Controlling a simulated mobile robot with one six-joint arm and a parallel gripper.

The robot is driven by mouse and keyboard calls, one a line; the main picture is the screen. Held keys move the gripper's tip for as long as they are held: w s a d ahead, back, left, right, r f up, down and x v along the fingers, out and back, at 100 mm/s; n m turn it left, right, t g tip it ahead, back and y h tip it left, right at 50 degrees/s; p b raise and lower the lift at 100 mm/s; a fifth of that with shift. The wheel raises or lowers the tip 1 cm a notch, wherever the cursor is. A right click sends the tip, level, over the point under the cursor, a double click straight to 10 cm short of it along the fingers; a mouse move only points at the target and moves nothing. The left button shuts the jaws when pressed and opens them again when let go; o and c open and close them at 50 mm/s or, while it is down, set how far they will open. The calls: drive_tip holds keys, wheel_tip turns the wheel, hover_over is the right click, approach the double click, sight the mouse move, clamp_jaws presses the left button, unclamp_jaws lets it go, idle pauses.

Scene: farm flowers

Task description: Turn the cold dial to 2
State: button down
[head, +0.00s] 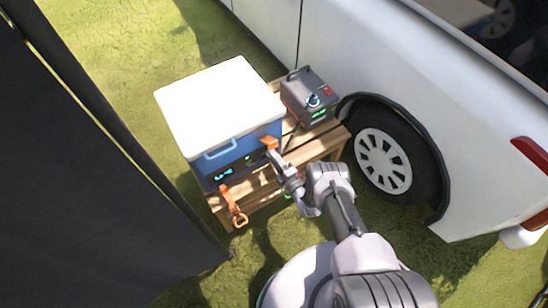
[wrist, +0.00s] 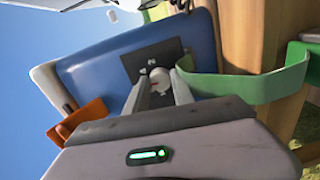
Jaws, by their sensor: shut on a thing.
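The cooler has a blue body (head: 238,158) and a white lid (head: 220,100). It stands on a wooden bench, and its blue side (wrist: 100,75) fills the middle of the wrist view. A dark plate (wrist: 136,64) with pale markings is set in that side. The small pale cold dial (wrist: 158,82) sits on the plate. My gripper (wrist: 160,92) is shut on the dial, with one finger on each side of it. In the head view, my gripper (head: 279,160) is at the cooler's front right, and the dial cannot be made out there. The dial's exact setting is not readable.
A grey power unit (head: 308,97) stands behind on the bench (head: 315,147). An orange clip (head: 235,207) hangs at the bench front. A white vehicle (head: 385,65) stands right.

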drive_tip(key=shift+w+a+f+m+y+b, duration=0.1)
drive_tip(key=shift+m+y+b, duration=0.2)
drive_tip(key=shift+m, duration=3.3)
drive_tip(key=shift+m+y+b, duration=0.2)
drive_tip(key=shift+m+b, duration=0.2)
drive_tip(key=shift+m, duration=3.2)
drive_tip(key=c, duration=1.1)
unclamp_jaws()
drive_tip(key=shift+f, duration=0.1)
